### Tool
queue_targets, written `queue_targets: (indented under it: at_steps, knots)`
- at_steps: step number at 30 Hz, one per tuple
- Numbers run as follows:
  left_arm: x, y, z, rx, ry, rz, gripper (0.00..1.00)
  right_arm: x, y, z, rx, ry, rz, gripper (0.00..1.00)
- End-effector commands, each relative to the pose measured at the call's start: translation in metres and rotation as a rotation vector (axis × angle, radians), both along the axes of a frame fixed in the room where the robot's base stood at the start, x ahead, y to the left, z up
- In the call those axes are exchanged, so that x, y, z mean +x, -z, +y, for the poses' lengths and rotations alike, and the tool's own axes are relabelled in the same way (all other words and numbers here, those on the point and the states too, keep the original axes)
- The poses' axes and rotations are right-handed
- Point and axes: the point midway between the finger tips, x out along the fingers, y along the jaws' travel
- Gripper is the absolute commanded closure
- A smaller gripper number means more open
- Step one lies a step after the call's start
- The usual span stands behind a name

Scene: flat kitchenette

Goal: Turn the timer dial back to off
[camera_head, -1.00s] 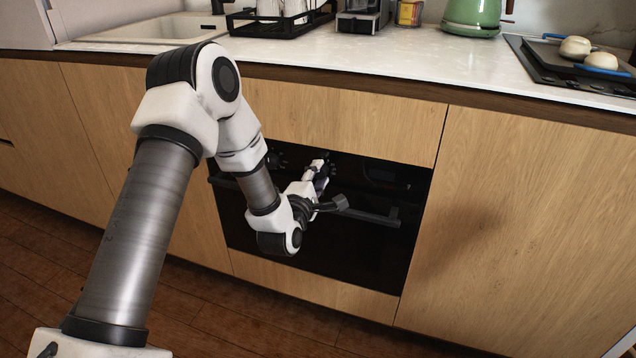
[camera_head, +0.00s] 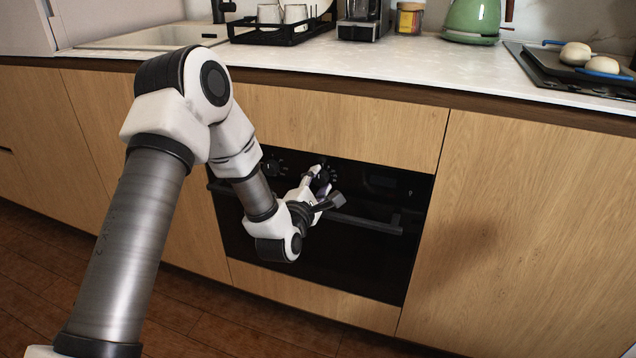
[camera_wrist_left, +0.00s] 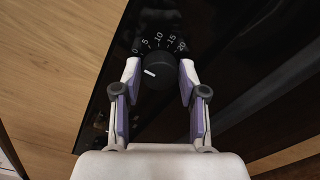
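The timer dial (camera_wrist_left: 158,73) is a round black knob with a white pointer line on the black oven panel. In the left wrist view its pointer faces left, near the 0 end of the printed scale (camera_wrist_left: 160,41) running from 0 to 20. My left gripper (camera_wrist_left: 159,73) is open, one finger on each side of the dial; I cannot tell if either touches it. In the head view my left gripper (camera_head: 318,174) is at the oven panel, and the dial (camera_head: 328,174) shows partly behind it. My right gripper is out of view.
Another oven knob (camera_head: 272,167) is left of the gripper. The oven handle (camera_head: 366,222) runs below the panel. Wooden cabinet fronts (camera_head: 520,220) flank the oven. The counter above holds a dish rack (camera_head: 283,32), a green kettle (camera_head: 472,20) and a hob (camera_head: 570,75).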

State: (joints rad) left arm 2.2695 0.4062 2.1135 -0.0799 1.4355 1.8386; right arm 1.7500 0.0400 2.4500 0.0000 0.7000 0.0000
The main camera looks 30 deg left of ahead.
Motion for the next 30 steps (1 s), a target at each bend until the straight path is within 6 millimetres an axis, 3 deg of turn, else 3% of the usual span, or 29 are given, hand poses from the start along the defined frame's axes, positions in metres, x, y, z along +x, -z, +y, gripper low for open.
queue_targets:
  at_steps: [10, 14, 24, 30]
  knots:
    - [-0.001, 0.0, 0.0, 0.001, 0.0, 0.0, 0.37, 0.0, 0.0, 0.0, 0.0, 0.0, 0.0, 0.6]
    - [-0.011, 0.001, -0.003, 0.0, 0.001, 0.002, 0.37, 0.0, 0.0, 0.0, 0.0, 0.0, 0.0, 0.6]
    - [-0.091, 0.001, -0.022, -0.002, 0.002, 0.004, 0.37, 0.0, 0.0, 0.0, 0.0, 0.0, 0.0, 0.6]
    - [-0.116, 0.001, -0.028, 0.0, 0.0, 0.002, 0.37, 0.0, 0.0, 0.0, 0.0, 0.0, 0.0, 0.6]
